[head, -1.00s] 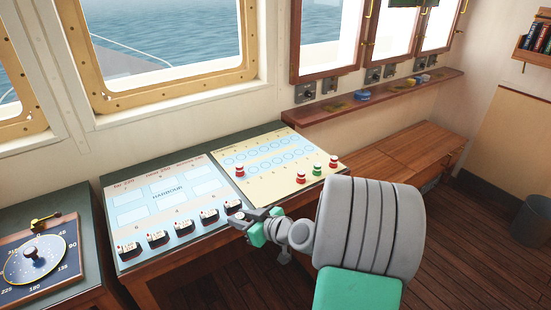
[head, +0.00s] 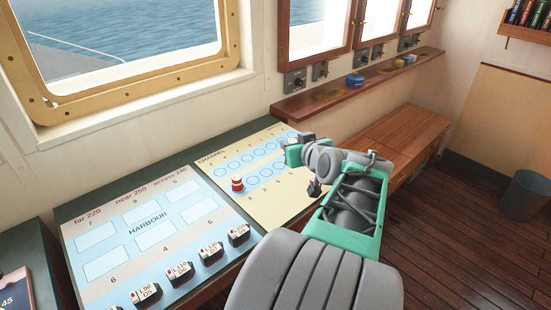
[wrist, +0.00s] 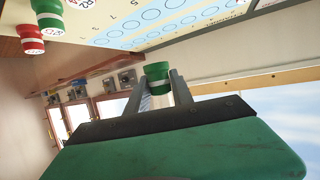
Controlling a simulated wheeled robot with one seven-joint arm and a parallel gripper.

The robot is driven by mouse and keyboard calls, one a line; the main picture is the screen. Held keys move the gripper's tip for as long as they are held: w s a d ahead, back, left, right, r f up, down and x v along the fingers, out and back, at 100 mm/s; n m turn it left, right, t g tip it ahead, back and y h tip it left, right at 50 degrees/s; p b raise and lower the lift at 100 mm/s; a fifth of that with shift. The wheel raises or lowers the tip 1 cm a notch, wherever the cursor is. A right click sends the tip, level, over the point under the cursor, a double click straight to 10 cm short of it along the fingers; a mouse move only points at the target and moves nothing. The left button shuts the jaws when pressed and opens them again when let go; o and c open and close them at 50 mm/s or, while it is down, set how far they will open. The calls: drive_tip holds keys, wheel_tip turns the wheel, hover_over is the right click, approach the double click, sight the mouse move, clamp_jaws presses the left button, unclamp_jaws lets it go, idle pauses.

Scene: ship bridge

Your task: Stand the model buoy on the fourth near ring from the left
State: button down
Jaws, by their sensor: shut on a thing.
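In the wrist view my gripper (wrist: 158,82) is shut on a green model buoy (wrist: 157,70) with a pale lower part, held between the two fingertips. In the head view my gripper (head: 292,150) is over the right part of the channel board (head: 268,211), and the held buoy cannot be made out there. The board has two rows of blue rings (head: 252,177). My arm covers the right end of the near row. I cannot tell whether the held buoy touches the board.
A red buoy (head: 237,184) stands at the board's left. Another green buoy (wrist: 46,10) and a red buoy (wrist: 30,38) show in the wrist view's corner. The harbour board (head: 130,262) with several ship blocks (head: 210,253) lies left. A wooden ledge (head: 360,85) runs behind.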

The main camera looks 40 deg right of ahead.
drive_tip(key=f+x, duration=0.1)
drive_tip(key=x, duration=0.5)
hover_over(279, 165)
wheel_tip(279, 165, down, 5)
drive_tip(key=shift+s+a+r+p, duration=0.1)
drive_tip(key=shift+r+p, duration=0.1)
drive_tip(key=shift+p, duration=0.25)
wheel_tip(279, 165, down, 3)
drive_tip(key=shift+r+p, duration=0.2)
drive_tip(key=shift+p, duration=0.1)
drive_tip(key=shift+f, duration=0.4)
drive_tip(key=c, duration=1.1)
unclamp_jaws()
